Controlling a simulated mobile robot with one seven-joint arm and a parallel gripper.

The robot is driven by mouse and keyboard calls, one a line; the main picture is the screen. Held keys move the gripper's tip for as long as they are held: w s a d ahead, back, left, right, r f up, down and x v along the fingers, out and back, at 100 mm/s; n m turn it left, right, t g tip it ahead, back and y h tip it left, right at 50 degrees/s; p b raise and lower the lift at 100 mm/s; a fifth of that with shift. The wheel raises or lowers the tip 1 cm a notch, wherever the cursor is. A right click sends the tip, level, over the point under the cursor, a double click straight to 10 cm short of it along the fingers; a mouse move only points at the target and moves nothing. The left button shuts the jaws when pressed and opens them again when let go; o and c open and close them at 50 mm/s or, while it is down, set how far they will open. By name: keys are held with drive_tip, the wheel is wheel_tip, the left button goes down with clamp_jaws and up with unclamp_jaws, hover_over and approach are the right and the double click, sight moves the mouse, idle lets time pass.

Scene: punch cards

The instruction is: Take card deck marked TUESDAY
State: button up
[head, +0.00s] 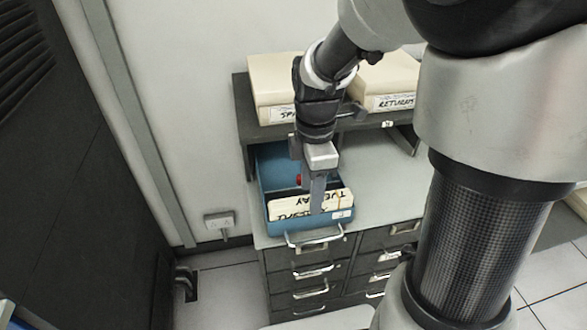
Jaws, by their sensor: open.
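The card deck marked TUESDAY (288,208) is a cream block of cards at the front end of a blue tray (312,227). Its handwritten lettering reads upside down in the head view. My gripper (315,208) points down over the tray, with a grey finger in front of part of the deck. The gripper is open. The other finger is mostly hidden, and I cannot tell whether the fingers touch the deck or straddle it.
The tray stands on a grey cabinet (375,205) with several handled drawers. Behind it, a dark shelf (243,110) carries two cream boxes, one (272,82) partly hidden and one marked RETURNS (392,78). A dark cabinet (80,190) stands left. The cabinet top right of the tray looks clear.

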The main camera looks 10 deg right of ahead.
drive_tip(key=shift+f, duration=0.7)
clamp_jaws()
